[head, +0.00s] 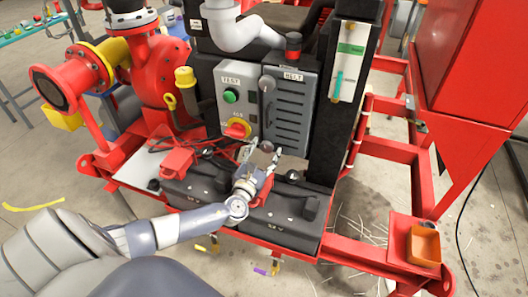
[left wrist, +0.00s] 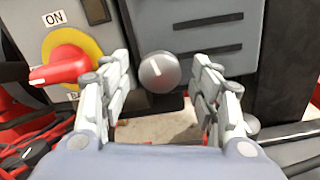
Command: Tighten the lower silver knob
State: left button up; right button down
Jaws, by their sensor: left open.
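The lower silver knob (head: 268,147) sits at the bottom of the slatted belt panel. In the left wrist view the round grey knob (left wrist: 159,72) has a pale line on its face and shows between my fingers. My left gripper (head: 261,157) is open, with one finger on each side of the knob. A gap shows between the knob and each finger, and I cannot tell how far the fingertips reach along it. The upper silver knob (head: 267,84) is at the panel's top left. My right gripper is out of view.
A red rotary switch on a yellow disc (left wrist: 66,62) is close to the left finger. A green button (head: 230,96) is above it. Black battery boxes (head: 290,215) with cables lie below. A dark post (head: 340,110) stands right of the panel.

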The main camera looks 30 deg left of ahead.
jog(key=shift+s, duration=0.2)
pick_arm(q)
jog(key=c, duration=1)
jog(key=shift+c, duration=0.2)
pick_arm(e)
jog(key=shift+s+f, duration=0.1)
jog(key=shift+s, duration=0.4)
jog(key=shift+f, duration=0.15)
